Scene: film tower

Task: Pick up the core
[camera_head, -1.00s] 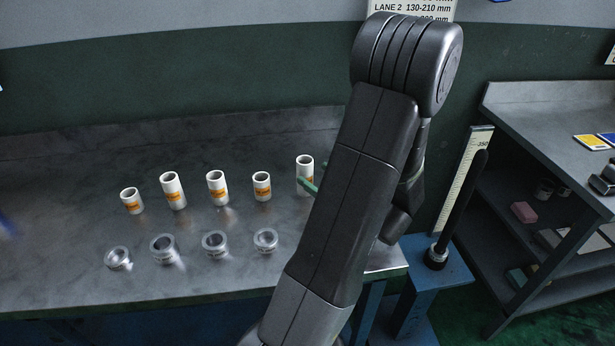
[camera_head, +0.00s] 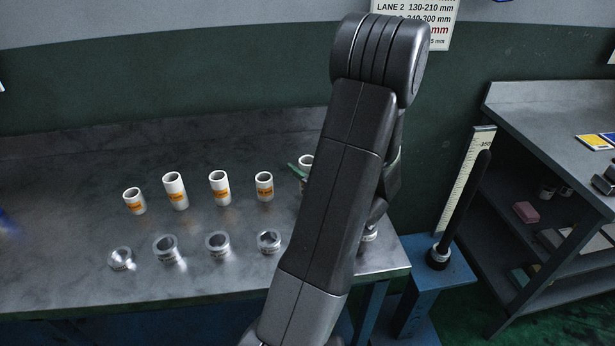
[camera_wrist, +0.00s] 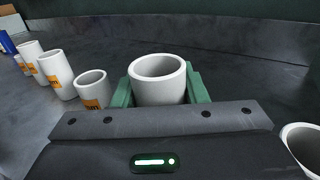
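A white core (camera_wrist: 158,82), an upright open tube, stands between the green fingers of my gripper (camera_wrist: 160,92) in the wrist view. One finger is close along each side; whether they press on it is not clear. In the head view the rim of a white core (camera_head: 306,160) shows beside my arm, with a green finger next to it. My arm hides most of this core and the rest of my gripper. Several other white cores with orange labels, such as one core (camera_head: 264,187), stand in a row to the left.
Several clear or metallic rings (camera_head: 217,244) lie in front of the cores on the grey metal table (camera_head: 70,265). Another white tube (camera_wrist: 303,148) stands close at right in the wrist view. A blue stand with a black post (camera_head: 461,210) is beyond the table's right end.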

